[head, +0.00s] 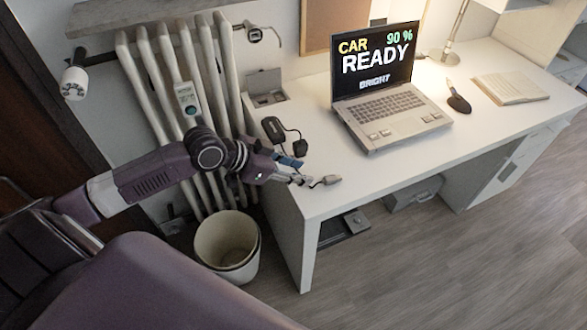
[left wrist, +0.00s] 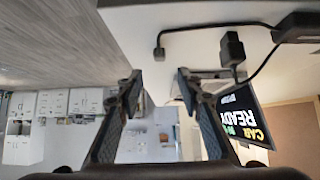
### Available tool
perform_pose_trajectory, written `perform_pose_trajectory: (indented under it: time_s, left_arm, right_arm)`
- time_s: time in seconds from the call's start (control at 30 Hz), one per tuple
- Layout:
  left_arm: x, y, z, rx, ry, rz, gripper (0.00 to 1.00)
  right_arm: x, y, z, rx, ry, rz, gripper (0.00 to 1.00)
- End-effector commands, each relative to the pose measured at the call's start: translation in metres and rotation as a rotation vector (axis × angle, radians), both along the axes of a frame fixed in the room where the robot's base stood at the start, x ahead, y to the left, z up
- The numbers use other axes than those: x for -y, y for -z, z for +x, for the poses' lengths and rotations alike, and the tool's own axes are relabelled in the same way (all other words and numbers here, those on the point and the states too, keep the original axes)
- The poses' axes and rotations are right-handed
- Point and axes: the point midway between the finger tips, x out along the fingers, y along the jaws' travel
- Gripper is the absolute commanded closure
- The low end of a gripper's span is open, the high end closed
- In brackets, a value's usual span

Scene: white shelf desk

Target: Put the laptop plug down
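The laptop plug, a small dark connector on a thin cable, lies near the desk's front-left edge; it shows in the head view (head: 327,181) and in the left wrist view (left wrist: 158,53). My left gripper (head: 297,179) is just left of it in the head view. In the left wrist view its two fingers (left wrist: 157,88) are spread with nothing between them, and the plug lies beyond the tips. The laptop (head: 388,95) stands open on the desk, its screen reading "CAR READY 90 %" and "BRIGHT". My right gripper is not in view.
A black power brick (head: 273,129) and a dark adapter (head: 299,148) lie on the white desk (head: 335,150) behind my gripper. A bin (head: 228,248) and radiator (head: 150,85) stand left of the desk.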

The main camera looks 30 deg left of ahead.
Motion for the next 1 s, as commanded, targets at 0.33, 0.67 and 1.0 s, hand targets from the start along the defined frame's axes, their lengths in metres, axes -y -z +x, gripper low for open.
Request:
perform_pose_trajectory:
  time_s: [0.33, 0.67, 1.0]
  left_arm:
    - [-0.008, -0.012, -0.011, 0.0, 0.002, 0.0, 0.66]
    - [-0.007, -0.012, -0.011, 0.0, 0.002, -0.001, 0.66]
    - [0.018, 0.017, -0.039, -0.054, 0.018, 0.014, 0.66]
  right_arm:
    - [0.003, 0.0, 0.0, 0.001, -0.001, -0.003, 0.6]
    - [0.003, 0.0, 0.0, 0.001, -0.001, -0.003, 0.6]
    - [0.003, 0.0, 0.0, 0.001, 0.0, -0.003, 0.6]
